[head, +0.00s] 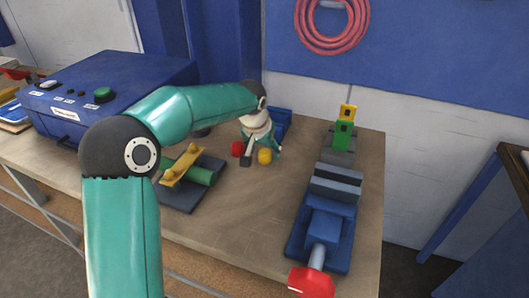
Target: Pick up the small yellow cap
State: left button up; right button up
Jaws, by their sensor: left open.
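The small yellow cap (265,156) stands on the wooden workbench near its middle. My left gripper (261,158) reaches down over it from above and is open. One dark finger is left of the cap and the other finger is on its right side. Whether either finger touches the cap cannot be told. A red cap (237,149) sits just left of the gripper. My right gripper is not in view.
A blue bin (281,121) stands behind the gripper. A green cylinder with a yellow piece (184,165) lies on a dark plate to the left. A blue vise (323,228) with a red knob is at right. A blue control box (100,85) fills the back left.

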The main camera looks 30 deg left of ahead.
aim_at(265, 151)
pick_arm(q)
jog(key=shift+w+f, duration=0.25)
jog(key=shift+f, duration=0.35)
jog(key=c, duration=0.7)
jog(key=shift+c, duration=0.2)
jog(key=shift+r, duration=0.1)
notch_tip(265, 151, up, 20)
jog(key=p, duration=0.3)
